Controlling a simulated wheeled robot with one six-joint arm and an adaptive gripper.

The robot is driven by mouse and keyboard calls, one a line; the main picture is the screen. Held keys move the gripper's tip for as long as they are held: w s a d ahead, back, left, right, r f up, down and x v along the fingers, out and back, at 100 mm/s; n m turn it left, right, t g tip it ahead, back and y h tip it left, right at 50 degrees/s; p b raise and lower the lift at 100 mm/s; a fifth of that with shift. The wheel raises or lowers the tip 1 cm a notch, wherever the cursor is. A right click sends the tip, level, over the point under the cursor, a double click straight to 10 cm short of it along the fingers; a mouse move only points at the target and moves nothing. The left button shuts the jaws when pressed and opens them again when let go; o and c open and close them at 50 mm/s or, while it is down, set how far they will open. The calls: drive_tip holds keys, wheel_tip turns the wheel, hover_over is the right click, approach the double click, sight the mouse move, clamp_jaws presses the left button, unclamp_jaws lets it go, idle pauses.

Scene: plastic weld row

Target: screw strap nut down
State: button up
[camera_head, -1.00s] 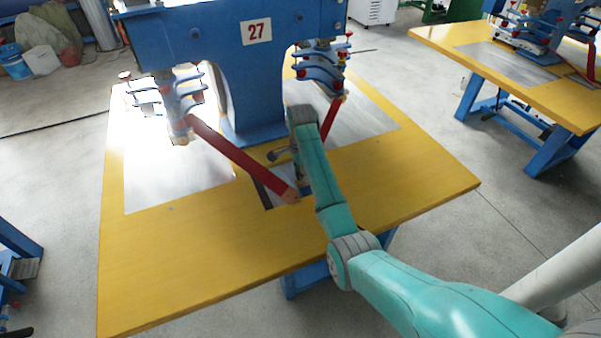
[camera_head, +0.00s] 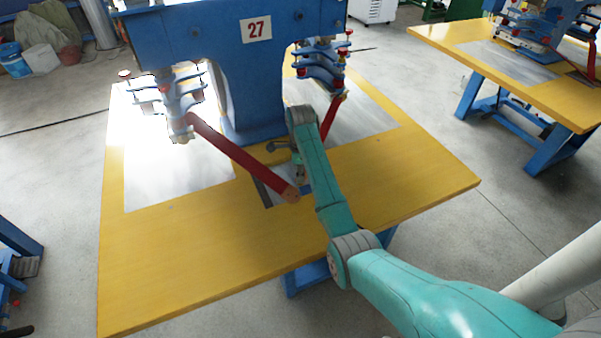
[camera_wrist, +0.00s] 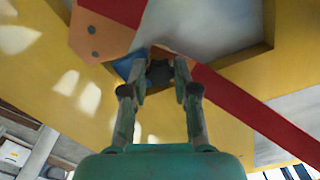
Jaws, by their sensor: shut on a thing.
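My gripper (camera_wrist: 160,76) shows in the wrist view with its two fingers closed on a small dark piece, which I take to be the strap nut (camera_wrist: 159,71). The nut's shape is hard to make out. A red strap ends beside it in an orange plate (camera_wrist: 98,35) with two dark holes. A blue part (camera_wrist: 128,65) shows just behind the left fingertip. In the head view the red strap (camera_head: 235,152) slants down to the table recess, and my teal arm hides most of the gripper and the nut.
The blue press numbered 27 (camera_head: 235,50) stands behind on the yellow table (camera_head: 190,265). A second red strap (camera_head: 332,118) hangs right of my arm. The table's front is clear. Another yellow table (camera_head: 560,95) stands at the far right.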

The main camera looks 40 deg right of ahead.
drive_tip(key=m, duration=0.8)
drive_tip(key=shift+m, duration=0.4)
drive_tip(key=o, duration=0.8)
